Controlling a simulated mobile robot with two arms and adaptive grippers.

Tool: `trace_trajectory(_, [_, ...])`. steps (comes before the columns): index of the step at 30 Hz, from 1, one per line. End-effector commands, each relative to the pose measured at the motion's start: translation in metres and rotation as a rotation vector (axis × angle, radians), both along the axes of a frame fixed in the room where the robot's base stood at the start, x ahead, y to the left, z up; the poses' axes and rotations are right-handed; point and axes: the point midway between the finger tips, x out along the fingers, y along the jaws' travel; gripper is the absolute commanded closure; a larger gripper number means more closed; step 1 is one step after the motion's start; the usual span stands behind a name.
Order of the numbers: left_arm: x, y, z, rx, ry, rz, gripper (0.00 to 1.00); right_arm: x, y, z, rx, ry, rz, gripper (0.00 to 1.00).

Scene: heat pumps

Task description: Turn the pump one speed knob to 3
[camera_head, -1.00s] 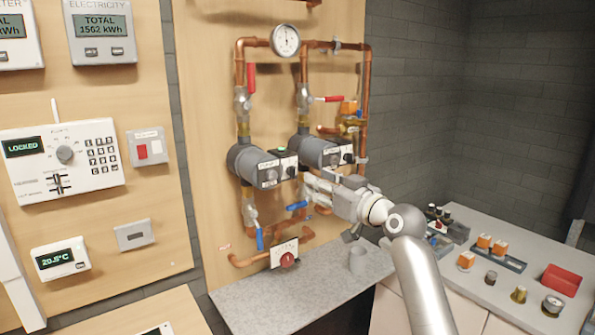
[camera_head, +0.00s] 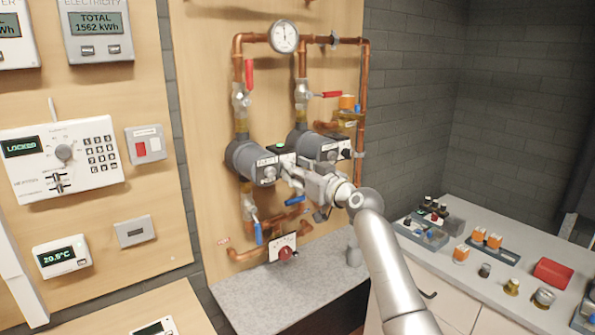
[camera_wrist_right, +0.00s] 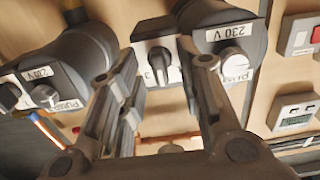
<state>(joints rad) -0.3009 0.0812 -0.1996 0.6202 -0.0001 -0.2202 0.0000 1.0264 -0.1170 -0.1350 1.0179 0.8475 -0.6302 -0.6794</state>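The left pump (camera_head: 243,157) and the right pump (camera_head: 313,146) are grey cylinders on copper pipes in the head view. A black control box (camera_head: 287,158) with a green top spot sits at the left pump's right side. In the right wrist view, seen upside down, this box carries a dark pointer knob (camera_wrist_right: 160,62) beside a white label with a 3. My right gripper (camera_wrist_right: 163,65) is open, its fingers on either side of the knob; contact cannot be told. In the head view, the right gripper (camera_head: 291,176) partly hides the box front. My left gripper is out of view.
The left pump also has a silver knob (camera_wrist_right: 233,60) close to one finger. Blue-handled valves (camera_head: 258,233) and a red knob (camera_head: 285,254) lie below. A grey shelf (camera_head: 260,295) is under the pumps. The right counter (camera_head: 470,290) holds small parts.

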Motion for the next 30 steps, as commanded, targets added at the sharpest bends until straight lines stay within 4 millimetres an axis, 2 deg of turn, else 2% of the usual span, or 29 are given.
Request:
trace_trajectory(2, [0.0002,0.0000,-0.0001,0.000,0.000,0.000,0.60,-0.0001,0.0000,0.0002,0.000,0.000,0.000,0.67])
trace_trajectory(10, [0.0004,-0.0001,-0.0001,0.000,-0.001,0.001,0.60,-0.0002,0.0000,0.0002,0.000,0.000,0.000,1.00])
trace_trajectory(20, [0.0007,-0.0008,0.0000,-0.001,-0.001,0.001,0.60,-0.0002,-0.0002,0.0001,0.019,0.014,0.000,1.00])
trace_trajectory(30, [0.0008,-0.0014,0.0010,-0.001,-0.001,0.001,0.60,0.0002,-0.0006,0.0002,0.175,0.127,0.000,1.00])
